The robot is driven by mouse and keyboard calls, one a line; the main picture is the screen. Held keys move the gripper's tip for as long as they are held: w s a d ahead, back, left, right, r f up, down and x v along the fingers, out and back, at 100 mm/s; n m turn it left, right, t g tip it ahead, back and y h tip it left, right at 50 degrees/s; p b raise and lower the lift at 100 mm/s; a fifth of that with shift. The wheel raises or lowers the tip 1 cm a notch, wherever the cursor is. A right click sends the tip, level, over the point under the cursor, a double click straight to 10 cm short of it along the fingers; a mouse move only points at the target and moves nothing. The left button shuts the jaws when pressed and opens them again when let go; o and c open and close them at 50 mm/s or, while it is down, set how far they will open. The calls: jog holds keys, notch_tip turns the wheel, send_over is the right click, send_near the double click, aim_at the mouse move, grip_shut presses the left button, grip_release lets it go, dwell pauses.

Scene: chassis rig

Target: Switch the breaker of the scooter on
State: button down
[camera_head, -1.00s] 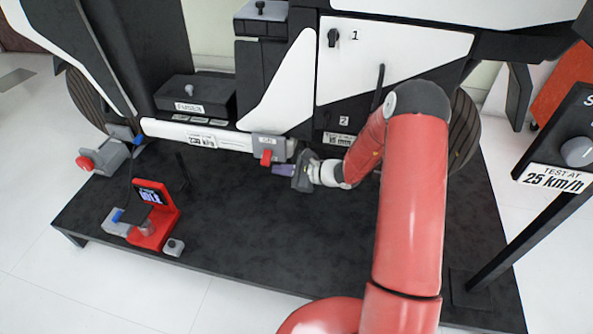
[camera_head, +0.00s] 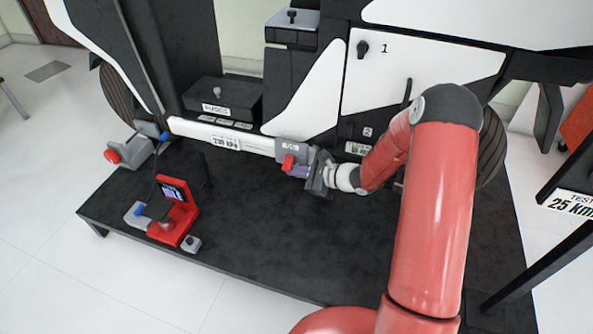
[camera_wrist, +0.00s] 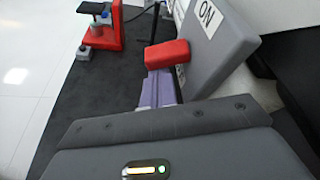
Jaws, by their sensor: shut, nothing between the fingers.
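The breaker (camera_head: 292,148) is a grey box on the scooter's white side rail, with a red lever (camera_head: 288,163) on its front. In the wrist view the grey breaker (camera_wrist: 222,48) carries an "ON" label near the top, and the red lever (camera_wrist: 166,54) sticks out to the left. My gripper (camera_head: 298,171) is shut and empty, its purple fingers right beside and just under the lever. In the wrist view the fingertips (camera_wrist: 158,80) lie against or very near the lever; I cannot tell whether they touch.
A red device with a screen (camera_head: 178,215) and a small grey button box (camera_head: 191,243) stand at the left. A black fuse box (camera_head: 222,98) sits behind the rail. A sign post (camera_head: 545,270) stands at the right.

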jog(key=shift+s+r+m+p, duration=0.1)
jog(key=shift+r+m+p, duration=0.2)
jog(key=shift+p, duration=0.15)
jog(key=r+m+g+p, duration=0.1)
jog(key=p, duration=0.1)
jog(key=r+m+g+y+p, duration=0.1)
jog(key=m+p, duration=0.1)
jog(key=shift+s+a+p, duration=0.2)
jog(key=shift+s+p, duration=0.2)
jog(key=shift+f, duration=0.2)
jog(key=shift+r, duration=0.1)
jog(key=shift+r+p, duration=0.3)
jog(key=shift+r, duration=0.4)
